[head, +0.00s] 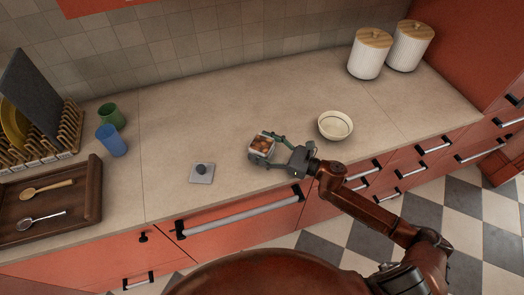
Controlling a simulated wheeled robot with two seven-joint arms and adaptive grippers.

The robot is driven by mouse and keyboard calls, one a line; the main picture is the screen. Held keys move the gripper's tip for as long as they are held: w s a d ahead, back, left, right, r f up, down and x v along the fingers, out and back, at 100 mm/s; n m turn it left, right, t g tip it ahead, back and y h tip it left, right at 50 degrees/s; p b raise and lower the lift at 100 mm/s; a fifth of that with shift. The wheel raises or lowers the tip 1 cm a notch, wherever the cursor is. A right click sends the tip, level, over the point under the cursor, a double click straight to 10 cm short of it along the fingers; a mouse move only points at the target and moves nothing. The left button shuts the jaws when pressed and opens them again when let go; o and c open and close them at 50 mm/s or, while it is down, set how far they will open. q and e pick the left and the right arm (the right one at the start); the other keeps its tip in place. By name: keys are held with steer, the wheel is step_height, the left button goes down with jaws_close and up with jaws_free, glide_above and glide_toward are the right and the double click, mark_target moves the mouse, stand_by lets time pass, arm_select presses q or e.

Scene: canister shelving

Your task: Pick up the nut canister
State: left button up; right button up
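The nut canister (261,147) is a small, square, light-walled container. It is open at the top, with brown nuts showing inside, and is at the middle of the counter. My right gripper (264,149) reaches it from the right. One finger lies along its far side and the other along its near side. The gap between fingers and walls is too small to tell whether they press on it. I cannot tell whether the canister's base touches the counter. My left gripper is not in view.
A grey square lid (202,173) with a dark knob lies left of the canister. A bowl (335,125) stands to the right. Blue (112,141) and green (111,116) cups, a wooden tray (93,190) and a dish rack are at left. White canisters (368,58) stand back right.

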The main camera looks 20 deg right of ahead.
mark_target(262, 140)
steer(key=shift+r, duration=0.1)
steer(key=c, duration=1.2)
steer(key=shift+c, duration=0.2)
steer(key=shift+r, duration=0.6)
step_height(262, 140, up, 3)
steer(key=shift+s+f+p, duration=0.15)
steer(key=shift+f+p, duration=0.05)
steer(key=shift+p, duration=0.15)
steer(key=s+a+r+p, duration=0.3)
steer(key=s+a+r, duration=0.3)
steer(key=s+r, duration=0.3)
steer(key=s, duration=0.3)
steer(key=shift+s, duration=0.15)
